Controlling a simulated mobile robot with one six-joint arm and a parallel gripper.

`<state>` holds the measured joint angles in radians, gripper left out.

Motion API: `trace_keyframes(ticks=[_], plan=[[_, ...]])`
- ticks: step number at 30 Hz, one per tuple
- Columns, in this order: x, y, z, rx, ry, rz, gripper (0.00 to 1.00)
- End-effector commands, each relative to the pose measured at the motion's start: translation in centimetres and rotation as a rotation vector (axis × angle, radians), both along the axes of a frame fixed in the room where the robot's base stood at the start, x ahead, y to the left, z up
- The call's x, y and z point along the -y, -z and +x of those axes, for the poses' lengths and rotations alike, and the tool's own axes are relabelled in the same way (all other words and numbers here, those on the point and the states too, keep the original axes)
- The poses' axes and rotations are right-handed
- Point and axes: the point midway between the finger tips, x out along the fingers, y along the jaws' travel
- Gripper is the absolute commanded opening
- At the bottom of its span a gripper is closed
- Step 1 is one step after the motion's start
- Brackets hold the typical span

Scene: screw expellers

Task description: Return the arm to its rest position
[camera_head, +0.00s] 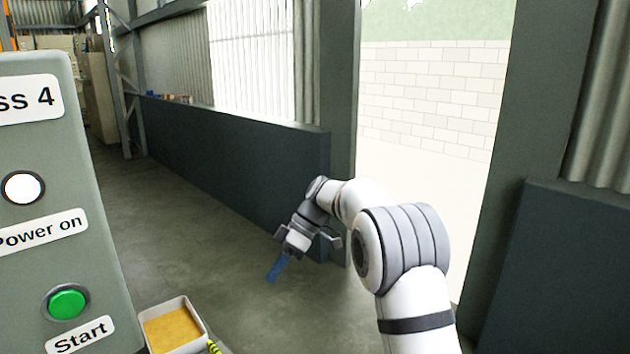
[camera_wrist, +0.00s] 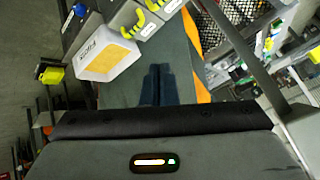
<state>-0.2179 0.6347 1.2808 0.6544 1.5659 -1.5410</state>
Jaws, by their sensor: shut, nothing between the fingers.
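My gripper (camera_head: 278,268) hangs at the end of my white and grey arm, in the middle of the head view. Its blue fingers point down over the open floor. In the wrist view the two blue fingers (camera_wrist: 158,86) lie close together, shut, with nothing between them. My gripper touches nothing in either view.
A grey press panel (camera_head: 45,200) with a green start button (camera_head: 68,303) stands at the left. A dark low wall (camera_head: 235,150) and open doorway lie behind my arm.

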Motion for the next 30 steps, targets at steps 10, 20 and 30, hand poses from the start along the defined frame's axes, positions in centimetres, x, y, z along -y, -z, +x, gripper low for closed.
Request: trace_keyframes(ticks=[10,20,30], plan=[[10.4,-8.6,-8.9,-0.045,0.579,-0.377,0.0],[19.1,-11.8,-19.8,-0.029,1.152,-0.582,0.0],[24.2,-11.1,-28.2,0.007,1.579,-0.62,0.0]])
